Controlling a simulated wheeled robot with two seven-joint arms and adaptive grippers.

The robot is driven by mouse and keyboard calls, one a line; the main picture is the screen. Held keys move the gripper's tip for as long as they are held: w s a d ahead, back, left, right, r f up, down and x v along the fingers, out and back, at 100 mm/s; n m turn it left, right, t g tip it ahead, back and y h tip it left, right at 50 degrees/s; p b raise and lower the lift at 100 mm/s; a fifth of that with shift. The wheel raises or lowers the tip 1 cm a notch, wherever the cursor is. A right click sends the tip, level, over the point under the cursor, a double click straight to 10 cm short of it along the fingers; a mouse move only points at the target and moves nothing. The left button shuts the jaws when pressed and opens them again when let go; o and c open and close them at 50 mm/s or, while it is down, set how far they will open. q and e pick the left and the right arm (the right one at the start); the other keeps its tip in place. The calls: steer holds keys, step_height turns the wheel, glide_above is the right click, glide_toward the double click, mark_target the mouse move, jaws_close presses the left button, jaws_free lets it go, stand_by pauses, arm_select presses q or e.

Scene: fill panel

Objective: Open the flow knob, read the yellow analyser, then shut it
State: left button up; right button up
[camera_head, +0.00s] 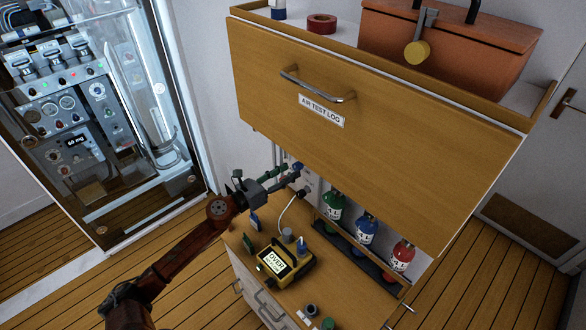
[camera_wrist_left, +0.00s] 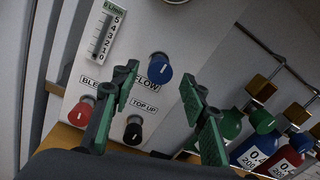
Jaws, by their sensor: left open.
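The blue flow knob (camera_wrist_left: 160,68) is on the pale panel (camera_wrist_left: 180,30), above the partly covered FLOW label, with a short white mark on its face. My left gripper (camera_wrist_left: 160,78) is open, its green fingers spread to either side of the knob in the wrist view; I cannot tell whether they touch it. In the head view my left gripper (camera_head: 286,177) reaches the panel under the drawer. The yellow analyser (camera_head: 295,272) stands on the wooden bench top, its lit screen showing OVER with smaller text below. My right gripper is not in view.
A red bleed knob (camera_wrist_left: 80,114) and a black top-up knob (camera_wrist_left: 133,133) are close below. A flow scale (camera_wrist_left: 106,36) is at upper left. Green, blue and red bottles (camera_head: 366,228) stand right. The wooden AIR TEST LOG drawer (camera_head: 400,130) overhangs the bench.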

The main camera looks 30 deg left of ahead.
mark_target(298, 166)
arm_select(q)
steer(key=shift+x, duration=0.75)
steer(key=shift+w+d, duration=0.15)
steer(key=shift+w, duration=0.15)
steer(key=shift+w+d, duration=0.1)
steer(key=shift+w, duration=0.2)
steer(key=c, duration=0.7)
jaws_close()
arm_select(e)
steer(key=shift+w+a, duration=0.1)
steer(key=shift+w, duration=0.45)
